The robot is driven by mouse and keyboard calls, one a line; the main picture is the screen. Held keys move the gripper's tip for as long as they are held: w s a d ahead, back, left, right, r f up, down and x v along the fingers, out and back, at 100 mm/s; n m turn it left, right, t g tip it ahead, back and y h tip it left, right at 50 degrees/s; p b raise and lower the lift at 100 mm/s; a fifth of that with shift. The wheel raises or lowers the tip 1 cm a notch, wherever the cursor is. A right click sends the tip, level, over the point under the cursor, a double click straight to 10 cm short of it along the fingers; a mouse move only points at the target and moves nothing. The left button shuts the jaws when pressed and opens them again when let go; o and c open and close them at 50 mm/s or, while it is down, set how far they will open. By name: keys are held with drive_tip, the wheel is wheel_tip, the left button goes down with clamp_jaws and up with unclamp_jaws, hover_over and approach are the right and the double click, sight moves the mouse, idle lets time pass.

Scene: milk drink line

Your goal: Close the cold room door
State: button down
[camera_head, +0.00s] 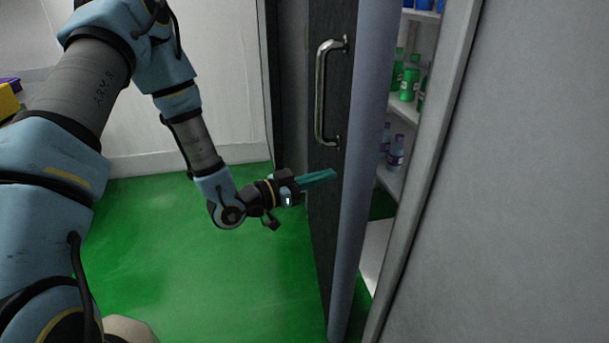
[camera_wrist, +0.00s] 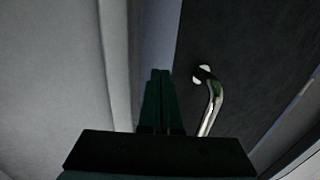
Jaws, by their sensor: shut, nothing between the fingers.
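The cold room door (camera_head: 320,190) is a tall dark panel with a thick grey-blue edge (camera_head: 361,160). It stands partly open, with a gap to the door frame (camera_head: 430,150) on its right. A shiny metal handle (camera_head: 321,95) is on its dark face. My gripper (camera_head: 335,175) is shut and empty. Its green fingers are below the handle, by the door's face; I cannot tell if they touch it. In the wrist view, the shut fingers (camera_wrist: 160,75) point toward the door's edge, with the handle (camera_wrist: 213,100) to their right and the dark door face (camera_wrist: 250,60) behind it.
Through the gap, shelves (camera_head: 402,110) hold green bottles (camera_head: 410,80) and a purple-labelled bottle (camera_head: 396,152). A plain grey wall (camera_head: 530,170) fills the right side. The green floor (camera_head: 190,270) is clear left of the door. Yellow and purple items (camera_head: 8,95) show at the far left.

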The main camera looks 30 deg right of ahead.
sight(350, 168)
drive_tip(key=shift+s+d+p, duration=0.2)
drive_tip(key=shift+d+p, duration=0.6)
drive_tip(key=shift+d, duration=1.35)
